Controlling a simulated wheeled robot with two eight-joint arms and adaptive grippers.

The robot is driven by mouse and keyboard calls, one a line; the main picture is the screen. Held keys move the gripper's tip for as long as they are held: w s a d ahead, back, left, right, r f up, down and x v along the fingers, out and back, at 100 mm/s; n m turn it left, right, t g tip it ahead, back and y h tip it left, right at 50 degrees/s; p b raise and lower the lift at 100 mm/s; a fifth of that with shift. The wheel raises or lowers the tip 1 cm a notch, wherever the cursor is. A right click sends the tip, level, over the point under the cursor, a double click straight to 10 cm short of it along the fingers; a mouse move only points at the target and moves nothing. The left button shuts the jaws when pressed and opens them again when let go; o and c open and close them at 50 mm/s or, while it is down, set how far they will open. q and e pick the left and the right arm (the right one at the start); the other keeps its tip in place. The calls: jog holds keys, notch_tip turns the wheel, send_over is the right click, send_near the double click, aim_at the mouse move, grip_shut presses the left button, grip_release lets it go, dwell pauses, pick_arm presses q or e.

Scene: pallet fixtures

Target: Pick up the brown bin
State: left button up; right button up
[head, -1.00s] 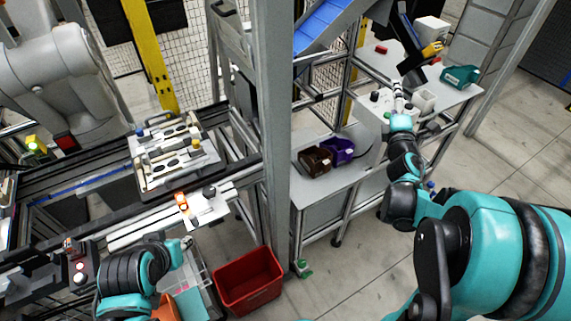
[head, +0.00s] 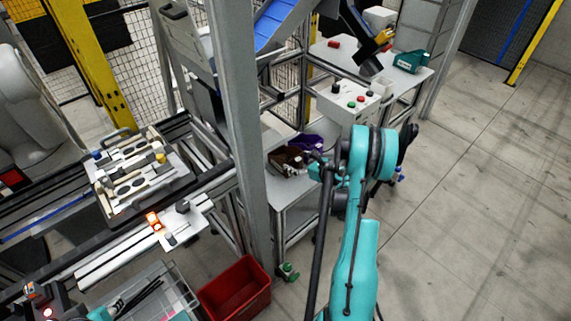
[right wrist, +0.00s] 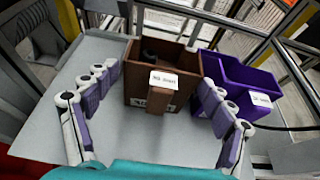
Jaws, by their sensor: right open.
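The brown bin (head: 291,163) stands on a grey table behind the post in the head view. In the right wrist view the brown bin (right wrist: 184,87) is upright, with a white label on its front and something dark inside. My right gripper (right wrist: 158,88) is open; its fingers stand to the left and right of the bin's front, the right ones close to its side. I cannot tell whether they touch it. In the head view my right gripper (head: 312,168) is partly hidden at the bin. Only a small teal part of my left arm shows at the bottom left.
A purple bin (right wrist: 237,88) stands right beside the brown bin, close to my right-hand fingers. A grey post (head: 240,130) rises left of the table. A control box (head: 350,103) stands behind my right arm. A red crate (head: 235,291) is on the floor.

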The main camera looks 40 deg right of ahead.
aim_at(287, 157)
jog(key=shift+x, duration=0.8)
jog(key=b+x, duration=0.2)
jog(key=x, duration=0.3)
jog(key=shift+w+d+f+b, duration=0.1)
jog(key=shift+w+f+b, duration=0.1)
jog(key=shift+b, duration=0.1)
jog(key=shift+s+r, duration=0.1)
jog(key=c, duration=0.8)
